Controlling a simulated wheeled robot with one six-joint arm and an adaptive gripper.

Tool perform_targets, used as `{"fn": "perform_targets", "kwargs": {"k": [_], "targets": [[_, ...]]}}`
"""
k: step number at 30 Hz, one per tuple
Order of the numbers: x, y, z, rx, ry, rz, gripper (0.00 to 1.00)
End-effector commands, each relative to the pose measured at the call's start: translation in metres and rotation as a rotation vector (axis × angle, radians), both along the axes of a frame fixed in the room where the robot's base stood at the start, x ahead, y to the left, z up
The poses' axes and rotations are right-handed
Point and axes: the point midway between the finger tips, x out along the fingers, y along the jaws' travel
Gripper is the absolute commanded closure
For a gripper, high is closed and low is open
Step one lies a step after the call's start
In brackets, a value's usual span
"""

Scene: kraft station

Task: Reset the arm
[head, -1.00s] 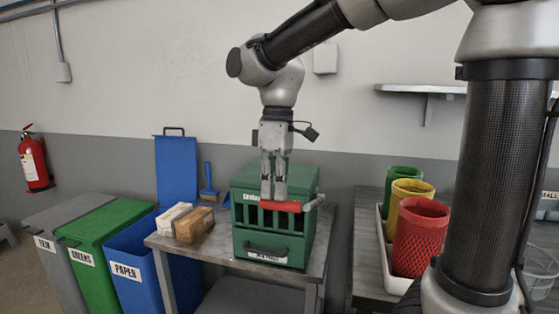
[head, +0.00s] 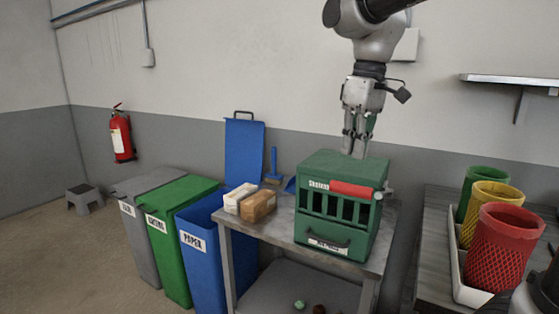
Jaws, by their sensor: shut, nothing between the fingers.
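My gripper (head: 356,150) points down above the top of a green box (head: 330,208) in the head view. The gripper is shut and holds nothing. Its fingertips are close over the box top; I cannot tell if they touch it. The box has a slotted front, a red flap or bar (head: 352,190) at its upper right, and a drawer-like handle (head: 327,242) low on the front. The upper part of my arm runs out of the picture at the top.
The box stands on a grey metal table (head: 285,252) beside a white block (head: 239,198) and a brown block (head: 258,206). Grey, green and blue bins (head: 200,247) stand at left. Red, yellow and green baskets (head: 505,240) stand on the right bench. Open floor lies at front left.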

Motion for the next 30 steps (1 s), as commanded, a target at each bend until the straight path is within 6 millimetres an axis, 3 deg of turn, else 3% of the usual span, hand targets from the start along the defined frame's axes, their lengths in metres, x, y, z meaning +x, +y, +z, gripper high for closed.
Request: {"fn": "perform_targets", "kwargs": {"k": [6,9,13,18,30], "targets": [[-0.059,-0.081,-0.051,0.015,-0.139,-0.341,1.00],[-0.093,-0.114,-0.072,0.022,-0.198,-0.463,1.00],[-0.132,-0.144,-0.092,0.019,-0.248,-0.558,1.00],[-0.154,-0.162,-0.089,0.027,-0.304,-0.632,1.00],[-0.156,-0.167,-0.086,0.027,-0.316,-0.655,1.00]]}}
